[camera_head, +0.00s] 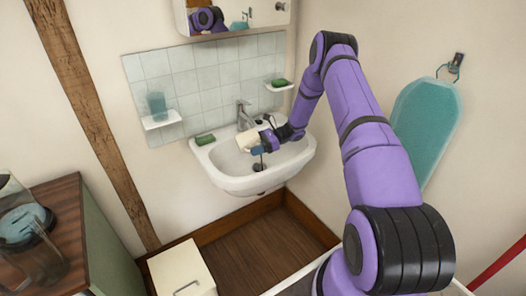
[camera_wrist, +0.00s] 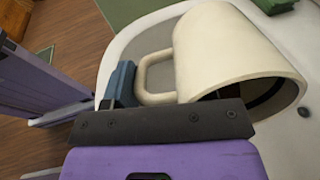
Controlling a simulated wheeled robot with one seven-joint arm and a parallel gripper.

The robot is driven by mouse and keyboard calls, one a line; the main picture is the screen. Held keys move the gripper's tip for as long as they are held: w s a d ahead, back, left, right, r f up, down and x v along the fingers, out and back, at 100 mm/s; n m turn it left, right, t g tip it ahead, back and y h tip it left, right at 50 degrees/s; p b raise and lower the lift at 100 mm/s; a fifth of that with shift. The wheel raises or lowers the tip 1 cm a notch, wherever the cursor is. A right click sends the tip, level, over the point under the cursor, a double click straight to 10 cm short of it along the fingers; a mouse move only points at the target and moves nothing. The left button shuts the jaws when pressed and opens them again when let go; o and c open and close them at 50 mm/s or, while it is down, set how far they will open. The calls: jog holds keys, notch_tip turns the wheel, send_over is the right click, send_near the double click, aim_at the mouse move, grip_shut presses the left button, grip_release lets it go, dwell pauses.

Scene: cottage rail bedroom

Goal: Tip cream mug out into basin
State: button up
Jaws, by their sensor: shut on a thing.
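The cream mug (camera_head: 248,140) is held over the white basin (camera_head: 225,161), close in front of the tap. In the wrist view the mug (camera_wrist: 225,50) lies tipped on its side, its mouth facing lower right over the basin (camera_wrist: 300,140). The inside of the mug is dark and I cannot tell whether anything is in it. My gripper (camera_head: 262,144) is shut on the mug at its handle side; a blue finger pad shows beside the handle in the wrist view. The exact contact is partly hidden by the gripper.
The tap (camera_head: 243,113) rises behind the mug. A green item (camera_head: 205,140) lies on the basin's left rim. Small shelves hold a teal cup (camera_head: 157,104) and a green bar (camera_head: 280,83).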

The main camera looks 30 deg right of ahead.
jog(key=shift+d+r+y, duration=0.15)
jog(key=shift+d+y, duration=0.1)
jog(key=shift+y, duration=0.05)
jog(key=shift+s+d+r+t+y+p, duration=0.1)
jog(key=shift+d+r+t+y+p, duration=0.1)
jog(key=shift+y, duration=0.35)
jog(key=shift+d+r+t+y+p, duration=0.1)
jog(key=shift+y+p, duration=0.05)
jog(key=shift+y, duration=0.4)
dwell(0.4)
